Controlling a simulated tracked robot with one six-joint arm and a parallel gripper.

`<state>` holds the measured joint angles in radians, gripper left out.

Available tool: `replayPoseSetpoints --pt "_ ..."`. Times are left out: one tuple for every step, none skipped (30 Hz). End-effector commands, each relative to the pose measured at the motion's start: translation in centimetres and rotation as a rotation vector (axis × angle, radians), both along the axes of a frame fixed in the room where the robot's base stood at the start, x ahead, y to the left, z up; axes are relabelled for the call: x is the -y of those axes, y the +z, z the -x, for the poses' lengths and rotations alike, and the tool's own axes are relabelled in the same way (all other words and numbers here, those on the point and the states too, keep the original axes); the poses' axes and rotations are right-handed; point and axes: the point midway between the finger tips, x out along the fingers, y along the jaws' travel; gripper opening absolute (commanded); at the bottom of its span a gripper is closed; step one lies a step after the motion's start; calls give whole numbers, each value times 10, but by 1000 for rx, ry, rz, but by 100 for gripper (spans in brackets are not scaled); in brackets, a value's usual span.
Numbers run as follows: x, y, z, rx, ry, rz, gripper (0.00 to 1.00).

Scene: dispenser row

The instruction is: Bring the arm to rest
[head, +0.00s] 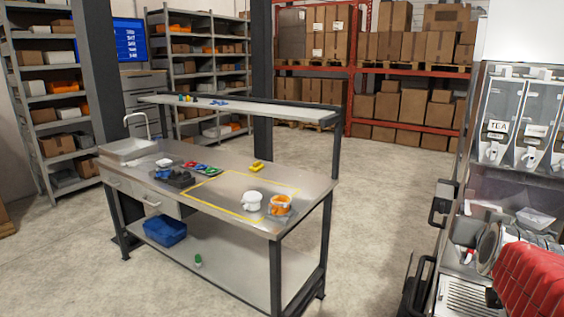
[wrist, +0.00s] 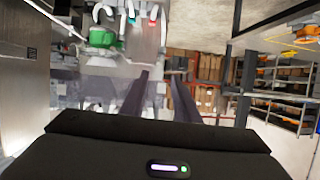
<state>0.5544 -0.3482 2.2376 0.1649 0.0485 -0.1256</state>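My gripper (wrist: 160,78) shows in the wrist view as two dark fingers reaching up from its black body. The fingers stand apart with a clear gap between them. Nothing is held in the gap; only the distant shelves and floor show beyond it. I cannot clearly make out my gripper or arm in the head view.
The steel workbench (head: 222,206) carries a white mug (head: 252,200), an orange item (head: 280,205) and several small items. At the right stand clear dispensers (head: 497,110) and a red ribbed object (head: 530,280). A blue bin (head: 165,231) sits on the lower shelf. Open floor lies between bench and dispensers.

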Motion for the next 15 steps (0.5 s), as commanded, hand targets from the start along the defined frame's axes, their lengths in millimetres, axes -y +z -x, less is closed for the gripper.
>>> replayPoseSetpoints --pt "-12 -15 5 -47 19 -32 28" --pt "-20 -24 9 -77 30 -53 28" --pt "-31 -36 14 -119 47 -80 28" --pt "-41 -44 18 -150 60 -98 28" --pt "-50 -53 22 -180 74 -116 28" --pt "-63 -64 29 -223 93 -139 28" --pt "-73 -71 34 -254 107 -155 28" --pt "-83 -79 40 -285 122 -170 28" --pt "-96 -89 48 -328 142 -190 28" --pt "-107 -95 55 -359 158 -203 28" --pt "-118 -102 62 -392 173 -216 28" --pt "-132 -110 72 -435 195 -230 28" --pt "-142 -116 81 -468 212 -239 28" --pt "-153 -123 89 -501 230 -248 28" --pt "-167 -130 101 -544 254 -256 28"
